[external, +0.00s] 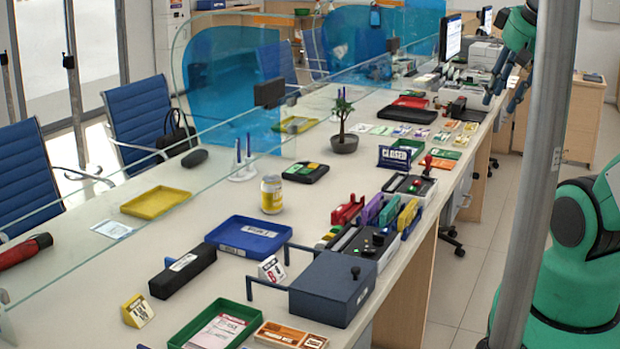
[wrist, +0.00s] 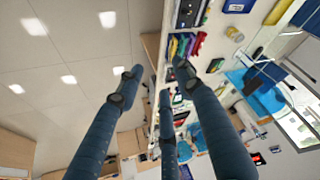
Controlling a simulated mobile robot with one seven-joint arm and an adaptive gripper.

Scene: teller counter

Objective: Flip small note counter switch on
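My gripper (external: 503,84) is at the upper right in the external view, over the far right edge of the long counter. In the wrist view its dark fingers (wrist: 157,85) are spread apart with nothing between them. A grey-white machine (external: 486,53) stands at the far end of the counter behind my gripper; it may be the small note counter, but I cannot tell. A black-topped device (external: 366,243) with small knobs sits near the front. No switch can be made out, nor its position.
The counter carries a blue box (external: 333,287), coloured binders (external: 375,210), a yellow-labelled jar (external: 271,194), a blue tray (external: 248,235), a potted plant (external: 344,130) and a monitor (external: 450,37). A glass screen runs along the left. A grey pole (external: 545,170) stands in front at right.

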